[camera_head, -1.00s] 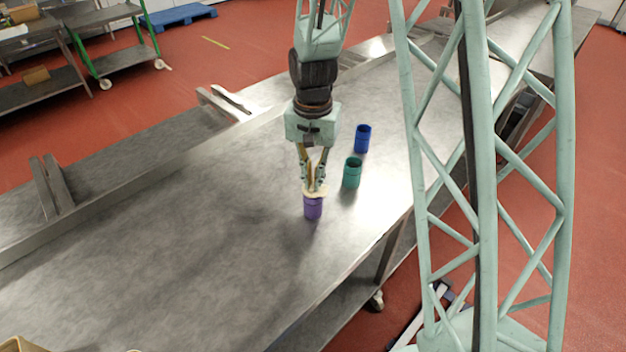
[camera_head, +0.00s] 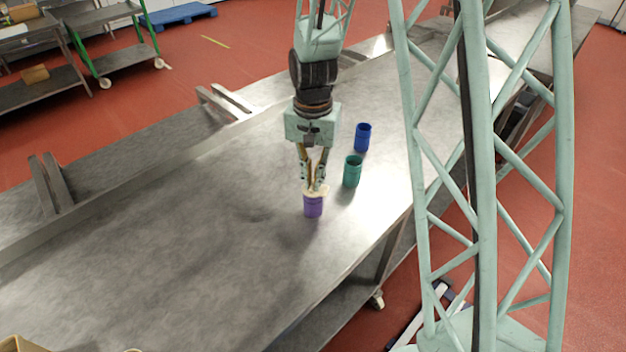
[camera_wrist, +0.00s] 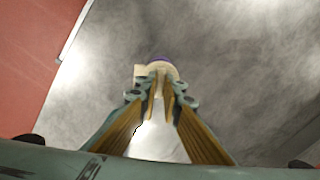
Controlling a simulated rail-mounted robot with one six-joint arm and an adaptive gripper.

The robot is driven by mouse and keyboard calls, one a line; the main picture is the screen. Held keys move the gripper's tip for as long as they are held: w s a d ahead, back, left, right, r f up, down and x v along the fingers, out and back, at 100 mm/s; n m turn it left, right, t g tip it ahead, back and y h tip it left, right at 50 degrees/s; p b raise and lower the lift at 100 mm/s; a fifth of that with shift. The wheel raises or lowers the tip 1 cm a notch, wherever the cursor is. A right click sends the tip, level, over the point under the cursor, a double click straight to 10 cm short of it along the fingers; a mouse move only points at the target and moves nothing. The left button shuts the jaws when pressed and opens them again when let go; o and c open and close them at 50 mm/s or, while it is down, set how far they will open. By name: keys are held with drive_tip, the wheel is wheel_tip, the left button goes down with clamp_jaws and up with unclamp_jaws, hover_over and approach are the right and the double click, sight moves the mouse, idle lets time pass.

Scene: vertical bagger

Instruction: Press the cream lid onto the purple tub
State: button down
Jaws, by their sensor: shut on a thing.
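The purple tub (camera_head: 313,209) stands upright on the metal table. The cream lid (camera_head: 315,192) is at the top of the tub, close to its rim; I cannot tell whether it is fully seated. My gripper (camera_head: 314,187) points down above the tub and is shut on the lid. In the wrist view the lid (camera_wrist: 146,73) is at my gripper's fingertips (camera_wrist: 160,86), with a small purple edge of the tub (camera_wrist: 158,58) showing beyond it. The rest of the tub is hidden there by the lid.
A green tub (camera_head: 352,172) stands just right of and behind the purple one, with a blue tub (camera_head: 362,138) farther back. Both are open at the top.

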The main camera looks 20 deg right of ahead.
drive_tip(key=c, duration=2.3)
unclamp_jaws()
drive_tip(key=shift+r, duration=0.1)
drive_tip(key=shift+r+p, duration=1.75)
drive_tip(key=shift+r, duration=1.6)
drive_tip(key=shift+r, duration=0.1)
drive_tip(key=shift+r, duration=5.9)
drive_tip(key=shift+r, duration=0.1)
